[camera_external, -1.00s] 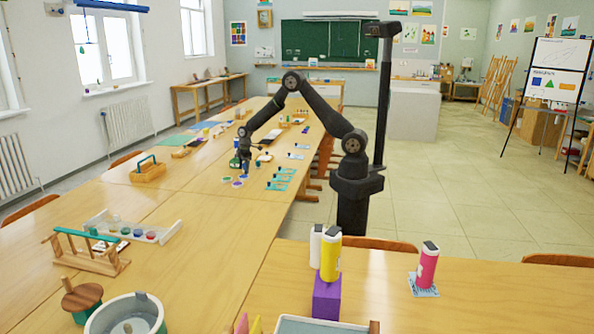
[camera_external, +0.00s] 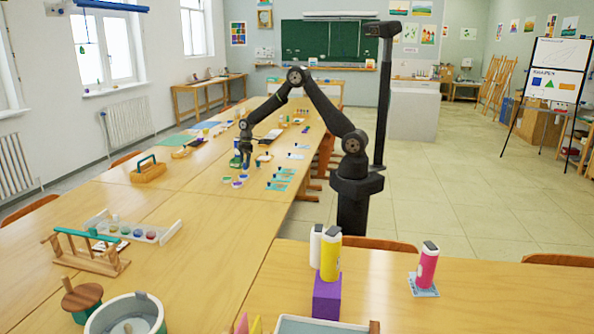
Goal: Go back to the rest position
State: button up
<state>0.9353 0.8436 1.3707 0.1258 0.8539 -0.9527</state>
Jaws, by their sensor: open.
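My gripper (camera_external: 246,165) is at the end of my arm, low over the long wooden table (camera_external: 210,209), and points down. It is open, though its fingers are small in this view. A small green item (camera_external: 235,161) stands beside it on the left. I cannot tell whether the fingers touch anything.
Teal cards (camera_external: 278,186) with small items lie right of the gripper. A wooden carrier (camera_external: 148,171) stands to the left. The floor at right is mostly clear.

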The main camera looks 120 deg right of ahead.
jog(key=f, duration=0.5)
jog(key=w+f, duration=0.1)
jog(key=f, duration=0.1)
jog(key=shift+f, duration=0.4)
notch_tip(320, 180, up, 4)
jog(key=s+d+r, duration=0.2)
jog(key=s+r, duration=0.5)
jog(key=s, duration=0.4)
notch_tip(320, 180, up, 11)
jog(key=n, duration=0.3)
send_over(244, 176)
jog(key=w+a, duration=0.2)
jog(key=a, duration=0.5)
jog(key=w+a+n, duration=0.2)
jog(key=w+a, duration=0.7)
jog(key=shift+w+a+y, duration=0.15)
jog(key=shift+w+y, duration=0.15)
jog(key=shift+w, duration=0.1)
jog(key=shift+r, duration=0.1)
